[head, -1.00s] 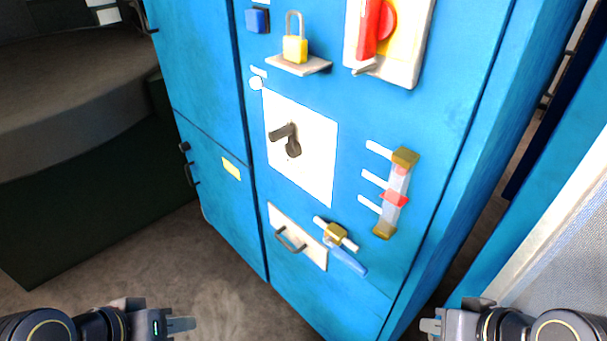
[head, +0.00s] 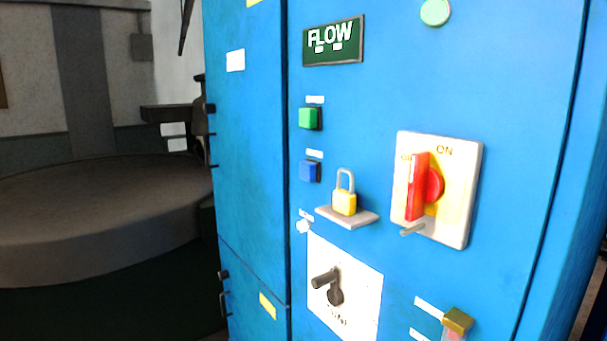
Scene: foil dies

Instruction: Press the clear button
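A blue square button (head: 309,171) sits on the front of the blue cabinet (head: 400,80), under a small white label. A green square button (head: 310,118) sits just above it, also under a white label. A small white round knob or lamp (head: 303,226) is lower, beside the padlock shelf. The label texts are too small to read, so I cannot tell which one is marked clear. Neither of my grippers is in the head view now.
A yellow padlock (head: 344,203) stands on a small shelf (head: 347,217). A red rotary switch (head: 419,187) projects at the right. A dark lever (head: 328,281) is below on a white plate. A FLOW sign (head: 334,40) and green round lamp (head: 435,12) are above.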

